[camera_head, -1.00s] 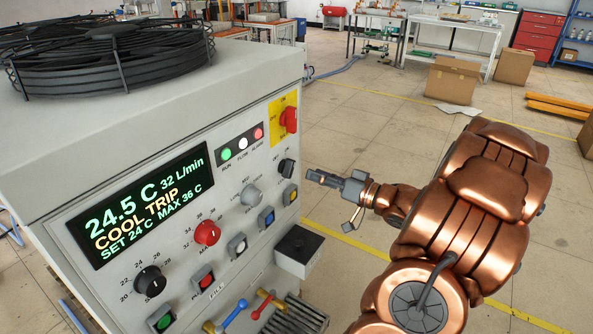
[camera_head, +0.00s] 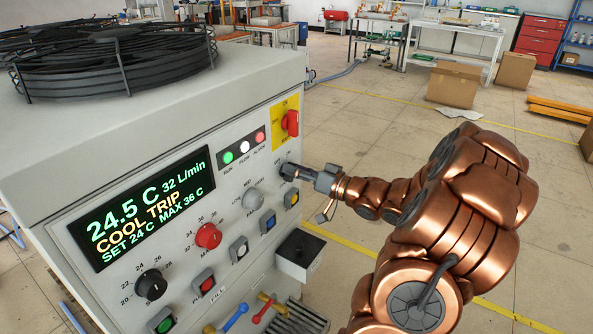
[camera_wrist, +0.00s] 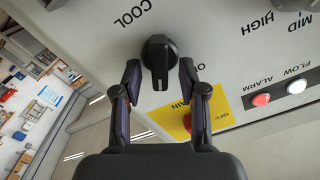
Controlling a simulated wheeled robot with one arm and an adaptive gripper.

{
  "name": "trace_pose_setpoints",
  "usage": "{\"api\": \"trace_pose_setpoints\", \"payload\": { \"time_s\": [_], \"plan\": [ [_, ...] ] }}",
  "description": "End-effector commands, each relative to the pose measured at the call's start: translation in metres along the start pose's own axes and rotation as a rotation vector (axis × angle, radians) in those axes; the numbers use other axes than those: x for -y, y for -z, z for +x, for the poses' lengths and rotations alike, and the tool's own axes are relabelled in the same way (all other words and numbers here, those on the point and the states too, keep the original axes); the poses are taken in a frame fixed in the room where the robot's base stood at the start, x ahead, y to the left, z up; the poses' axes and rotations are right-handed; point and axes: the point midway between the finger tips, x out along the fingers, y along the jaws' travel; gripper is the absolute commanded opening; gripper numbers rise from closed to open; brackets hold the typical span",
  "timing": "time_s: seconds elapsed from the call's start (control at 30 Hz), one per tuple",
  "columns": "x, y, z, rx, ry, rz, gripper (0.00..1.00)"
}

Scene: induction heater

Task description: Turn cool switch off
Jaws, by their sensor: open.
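The cool switch is a black knob (camera_wrist: 160,62) with a raised ridge on the grey panel, beside the upside-down word COOL in the wrist view. Its ridge stands upright in that view. My gripper (camera_wrist: 160,80) is open, with one finger on each side of the knob and visible gaps between fingers and ridge. In the head view my gripper (camera_head: 286,170) is at the right part of the panel and mostly hides the knob. The display (camera_head: 145,208) reads 24.5 C, 32 L/min, COOL TRIP.
A red rotary switch on a yellow plate (camera_head: 279,133) is just above my gripper. A grey knob (camera_head: 252,200), a red knob (camera_head: 208,236) and several push buttons lie to the left and below. A black-topped box (camera_head: 300,249) juts out below.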

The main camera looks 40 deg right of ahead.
Motion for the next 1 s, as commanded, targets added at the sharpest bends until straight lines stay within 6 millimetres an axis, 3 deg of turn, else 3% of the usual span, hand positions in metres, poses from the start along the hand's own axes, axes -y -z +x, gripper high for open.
{"api": "trace_pose_setpoints", "payload": {
  "time_s": [0.23,0.6,1.0],
  "plan": [
    [-0.0003,0.0000,0.0000,0.000,-0.001,0.000,0.40],
    [-0.0005,-0.0001,0.0000,0.000,-0.001,0.000,0.01],
    [-0.0009,-0.0009,-0.0001,0.001,-0.002,-0.014,0.00]
  ]
}}
